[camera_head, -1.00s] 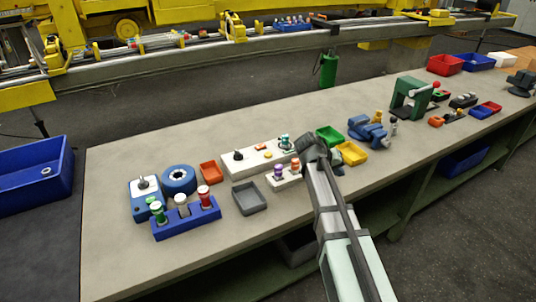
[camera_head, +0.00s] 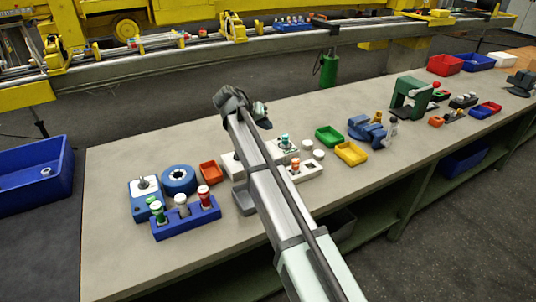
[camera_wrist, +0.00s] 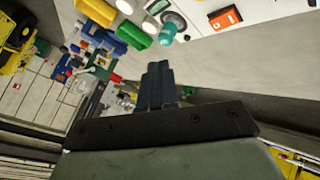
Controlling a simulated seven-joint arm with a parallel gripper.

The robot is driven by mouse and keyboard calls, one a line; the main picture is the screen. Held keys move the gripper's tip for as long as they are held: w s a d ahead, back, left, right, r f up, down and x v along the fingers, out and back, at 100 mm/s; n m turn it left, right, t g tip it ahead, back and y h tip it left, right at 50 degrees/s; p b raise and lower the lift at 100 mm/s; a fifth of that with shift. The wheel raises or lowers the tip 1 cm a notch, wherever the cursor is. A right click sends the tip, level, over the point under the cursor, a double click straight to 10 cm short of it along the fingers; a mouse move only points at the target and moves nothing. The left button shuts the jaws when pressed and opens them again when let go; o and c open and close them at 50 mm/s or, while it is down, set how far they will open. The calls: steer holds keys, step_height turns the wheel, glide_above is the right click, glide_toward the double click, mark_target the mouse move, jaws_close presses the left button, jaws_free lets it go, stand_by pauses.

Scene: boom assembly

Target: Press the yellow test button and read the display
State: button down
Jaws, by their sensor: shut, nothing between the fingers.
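A long white test panel (camera_head: 289,153) lies on the bench, its left and middle parts mostly hidden behind my arm. A teal-topped piece (camera_head: 284,141) stands on its right end; it also shows in the wrist view (camera_wrist: 168,30). An orange block with a small light window (camera_wrist: 225,18) shows at the top of the wrist view. I cannot tell whether it is the display or holds the button. No yellow button is clearly visible in the current frames. My gripper (camera_wrist: 158,68) is shut and empty, held above and behind the panel in the head view, touching nothing.
Left of my arm are a blue rack (camera_head: 187,224) of capped pieces, a blue ring (camera_head: 179,180) and an orange tray (camera_head: 210,172). Green (camera_head: 329,136) and yellow (camera_head: 351,153) trays and a blue vise (camera_head: 368,131) stand right.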

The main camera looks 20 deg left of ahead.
stand_by(0.4)
steer(key=shift+f, duration=4.4)
steer(key=shift+f, duration=0.25)
steer(key=shift+f, duration=0.2)
steer(key=shift+f, duration=0.5)
steer(key=shift+r, duration=0.95)
steer(key=shift+r, duration=2.5)
